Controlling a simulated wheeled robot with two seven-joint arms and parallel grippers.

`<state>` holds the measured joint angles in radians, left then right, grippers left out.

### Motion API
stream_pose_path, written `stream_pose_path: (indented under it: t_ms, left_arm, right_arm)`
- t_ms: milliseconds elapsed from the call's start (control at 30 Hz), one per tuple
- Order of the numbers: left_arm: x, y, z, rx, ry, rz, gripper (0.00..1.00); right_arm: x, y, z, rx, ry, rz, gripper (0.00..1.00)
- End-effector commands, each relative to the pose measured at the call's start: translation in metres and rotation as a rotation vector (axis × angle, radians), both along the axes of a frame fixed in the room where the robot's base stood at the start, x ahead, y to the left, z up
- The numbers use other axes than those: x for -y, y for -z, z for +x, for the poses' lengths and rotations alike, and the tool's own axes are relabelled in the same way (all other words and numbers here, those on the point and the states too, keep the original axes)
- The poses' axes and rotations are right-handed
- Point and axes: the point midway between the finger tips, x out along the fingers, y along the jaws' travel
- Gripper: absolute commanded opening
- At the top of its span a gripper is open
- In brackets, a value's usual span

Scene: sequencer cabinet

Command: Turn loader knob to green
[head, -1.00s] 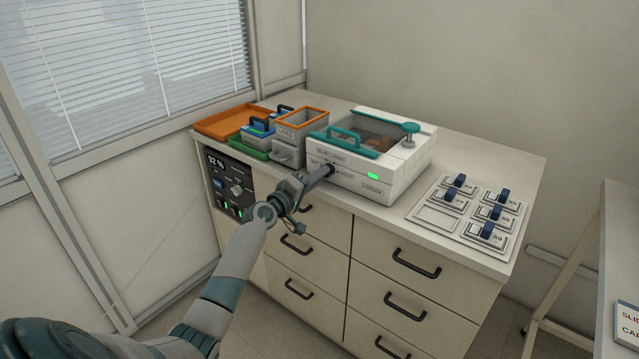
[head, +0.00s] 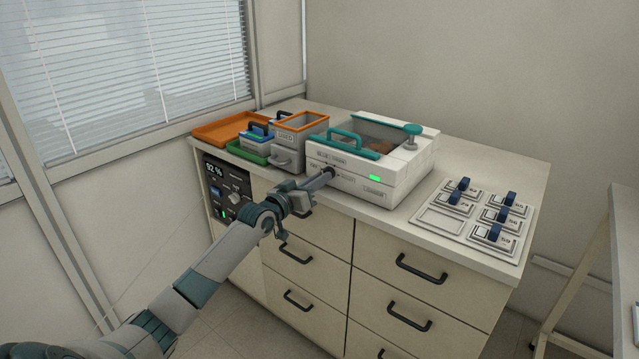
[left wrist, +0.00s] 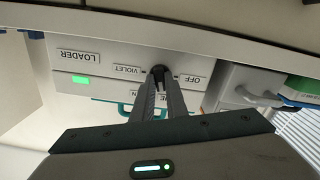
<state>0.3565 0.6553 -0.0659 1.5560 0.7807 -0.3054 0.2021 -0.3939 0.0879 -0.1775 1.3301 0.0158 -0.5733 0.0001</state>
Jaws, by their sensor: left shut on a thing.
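The loader (head: 360,180) is a white box with a teal handle and a clear lid window, standing on the cabinet top. Its dark knob (left wrist: 160,73) shows in the left wrist view between the "OFF" and "VIOLET" labels. A label above the knob in the head view is partly hidden by my fingers in the wrist view. My left gripper (head: 326,175) reaches the loader's front and is shut on the knob; its fingers (left wrist: 156,95) cover much of it. A green light (head: 376,178) is lit on the loader's front. My right gripper is not in view.
Left of the loader stand an orange-rimmed bin (head: 301,124), an orange tray (head: 225,127) and a green tray (head: 245,151). A white rack (head: 440,222) with several blue-handled slides lies to the right. Drawer handles (head: 421,268) stick out from the cabinet front.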

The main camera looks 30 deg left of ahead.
Motion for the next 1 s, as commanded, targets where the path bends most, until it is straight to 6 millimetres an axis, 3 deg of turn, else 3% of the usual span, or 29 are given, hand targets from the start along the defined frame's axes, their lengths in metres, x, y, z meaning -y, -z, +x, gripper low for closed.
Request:
stream_pose_path:
  t_ms: [600, 1000]
  left_arm:
    - [0.000, 0.001, 0.000, 0.040, 0.001, 0.576, 0.00]
    - [0.000, 0.002, 0.000, 0.059, 0.001, 0.798, 0.00]
  right_arm:
    - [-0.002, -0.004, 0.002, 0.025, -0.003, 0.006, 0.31]
    - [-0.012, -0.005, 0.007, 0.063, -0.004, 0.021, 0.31]
